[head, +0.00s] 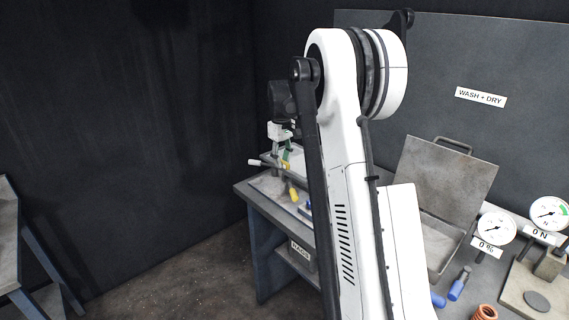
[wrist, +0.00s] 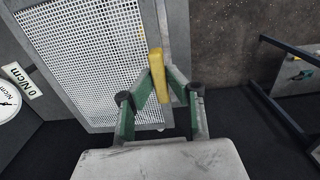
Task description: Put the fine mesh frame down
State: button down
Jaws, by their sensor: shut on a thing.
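The mesh frame (wrist: 92,118) fills the upper left of the wrist view, a pale perforated sheet in a grey border. A yellow grip (wrist: 158,74) lies at its right edge. My gripper (wrist: 162,85) has green fingers, shut on this yellow grip. In the head view my arm covers most of the work area, and I cannot make out the mesh frame there. I cannot tell whether the frame touches anything beneath it.
A bench (head: 246,190) with small tools stands behind my arm. To the right are an open metal box (head: 446,180), dial gauges (head: 494,227) and blue-handled tools (head: 459,284). Another bench (head: 8,235) stands at far left. Open floor (head: 190,275) lies between.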

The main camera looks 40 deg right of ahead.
jog(key=shift+r, duration=0.95)
jog(key=shift+a, duration=0.1)
